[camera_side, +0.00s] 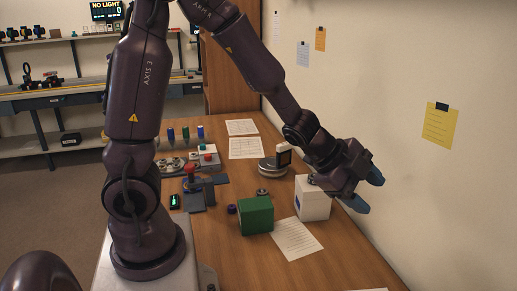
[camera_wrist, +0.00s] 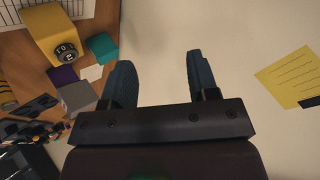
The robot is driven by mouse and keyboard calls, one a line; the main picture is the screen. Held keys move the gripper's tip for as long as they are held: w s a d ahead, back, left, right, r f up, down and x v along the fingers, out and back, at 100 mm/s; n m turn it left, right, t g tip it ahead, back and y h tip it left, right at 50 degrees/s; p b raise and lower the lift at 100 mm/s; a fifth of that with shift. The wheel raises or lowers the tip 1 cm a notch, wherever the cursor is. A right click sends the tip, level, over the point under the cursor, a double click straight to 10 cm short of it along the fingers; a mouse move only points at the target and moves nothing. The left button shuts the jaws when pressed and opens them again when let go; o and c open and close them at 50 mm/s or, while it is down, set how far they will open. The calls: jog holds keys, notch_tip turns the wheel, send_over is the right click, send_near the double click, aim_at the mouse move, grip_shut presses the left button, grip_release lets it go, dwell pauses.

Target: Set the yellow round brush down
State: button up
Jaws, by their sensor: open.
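I cannot make out a yellow round brush in either view. My gripper (camera_side: 368,191) is open, above the right side of the table near the wall. In the wrist view its two blue fingers (camera_wrist: 160,75) stand apart, with only plain wall between them. A white box (camera_side: 313,198) with a small dark round part on top stands just below and left of my gripper. A green box (camera_side: 256,215) stands left of it. In the wrist view a yellow block (camera_wrist: 55,30) with a dark round knob (camera_wrist: 67,51) lies left of the fingers.
The wall (camera_side: 440,190) is close on my gripper's right. A paper sheet (camera_side: 297,239) lies before the boxes. A round metal device (camera_side: 273,168) stands behind. A stand with a red top (camera_side: 191,170) is further left. The table's front right is mostly clear.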

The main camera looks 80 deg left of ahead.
jog(key=s+a+r+n+y, duration=0.6)
jog(key=s+a+r+n, duration=0.1)
jog(key=r+n, duration=0.25)
jog(key=s+d+r+n+g+h, duration=0.1)
jog(key=s+d+n+g+h, duration=0.1)
jog(key=s, duration=1)
jog(key=shift+s+d+r+n+g, duration=0.25)
jog(key=shift+d+r+n+g, duration=0.2)
jog(key=shift+d+n, duration=0.45)
jog(key=shift+a, duration=0.15)
